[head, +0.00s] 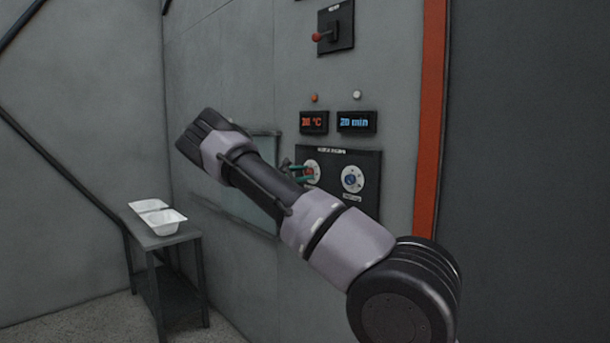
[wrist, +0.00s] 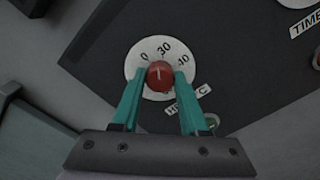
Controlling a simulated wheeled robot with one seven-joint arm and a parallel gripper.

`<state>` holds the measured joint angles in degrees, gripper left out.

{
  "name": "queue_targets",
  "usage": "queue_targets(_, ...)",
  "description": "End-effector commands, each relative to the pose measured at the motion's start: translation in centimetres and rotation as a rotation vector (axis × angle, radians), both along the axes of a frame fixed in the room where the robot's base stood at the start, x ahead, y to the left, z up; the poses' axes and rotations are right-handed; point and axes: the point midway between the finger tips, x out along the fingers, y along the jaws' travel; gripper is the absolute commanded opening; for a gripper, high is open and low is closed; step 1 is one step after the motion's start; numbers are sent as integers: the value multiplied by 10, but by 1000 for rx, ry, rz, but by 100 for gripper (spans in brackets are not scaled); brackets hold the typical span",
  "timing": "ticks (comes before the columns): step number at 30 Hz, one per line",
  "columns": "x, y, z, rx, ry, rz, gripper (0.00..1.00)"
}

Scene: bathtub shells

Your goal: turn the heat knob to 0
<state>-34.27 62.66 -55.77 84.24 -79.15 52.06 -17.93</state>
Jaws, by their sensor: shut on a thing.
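The heat knob is a red round knob (wrist: 160,74) on a white dial marked 0, 30 and another number, on a dark panel. In the head view the red knob (head: 309,172) is partly covered by my gripper and arm. My gripper (wrist: 160,76) has teal fingers, one on each side of the knob, and is shut on it. In the wrist view the knob's white pointer mark aims up, near the 30. The orange display (head: 314,122) shows a number in °C that I read as about 30.
A blue time knob (head: 352,179) sits right of the heat knob, under a display (head: 356,122) reading 20 min. A red-tipped lever (head: 322,37) is above. A small table (head: 165,238) with white tubs (head: 158,222) stands at the left.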

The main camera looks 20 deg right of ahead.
Motion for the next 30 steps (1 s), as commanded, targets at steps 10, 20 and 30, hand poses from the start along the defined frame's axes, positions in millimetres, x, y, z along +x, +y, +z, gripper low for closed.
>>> queue_targets(10, 1, 2, -1, -104, 292, 2, 0)
queue_targets(20, 1, 2, -2, -172, 481, 3, 0)
queue_targets(30, 1, 2, -2, -198, 555, 3, 0)
